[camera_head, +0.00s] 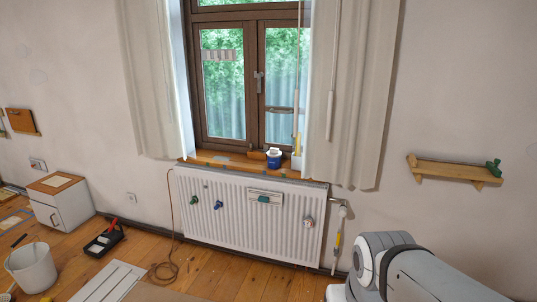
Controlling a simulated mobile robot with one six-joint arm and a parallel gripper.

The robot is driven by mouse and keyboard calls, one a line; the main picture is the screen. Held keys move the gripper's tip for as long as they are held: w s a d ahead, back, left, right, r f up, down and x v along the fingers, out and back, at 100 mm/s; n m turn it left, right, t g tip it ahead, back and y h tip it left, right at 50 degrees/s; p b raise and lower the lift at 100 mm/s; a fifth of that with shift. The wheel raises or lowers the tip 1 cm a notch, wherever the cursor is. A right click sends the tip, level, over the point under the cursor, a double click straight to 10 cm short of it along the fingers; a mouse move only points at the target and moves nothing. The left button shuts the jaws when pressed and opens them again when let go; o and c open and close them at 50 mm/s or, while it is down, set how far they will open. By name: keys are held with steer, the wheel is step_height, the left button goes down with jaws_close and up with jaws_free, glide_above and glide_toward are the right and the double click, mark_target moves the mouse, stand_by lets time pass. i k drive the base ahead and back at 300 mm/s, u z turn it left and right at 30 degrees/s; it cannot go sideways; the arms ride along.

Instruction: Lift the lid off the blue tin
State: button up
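A blue tin (274,160) stands upright on the wooden windowsill, right of the middle, near the right curtain. Its top looks white, with something pale on it; it is too small to tell whether that is the lid. Part of my pale grey arm fills the bottom right corner, well apart from the tin. My gripper is not in view.
The sill (222,158) lies above a white radiator (240,227) with small items on its front. Curtains (352,90) hang at both sides. A white bucket (32,268), a dark tray (104,240) and a small cabinet (72,207) stand at left. A wooden shelf (450,172) is at right.

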mark_target(274, 152)
steer(key=u, duration=0.05)
steer(key=i, duration=2.65)
steer(key=u, duration=2.15)
steer(key=i, duration=0.95)
steer(key=z, duration=2.25)
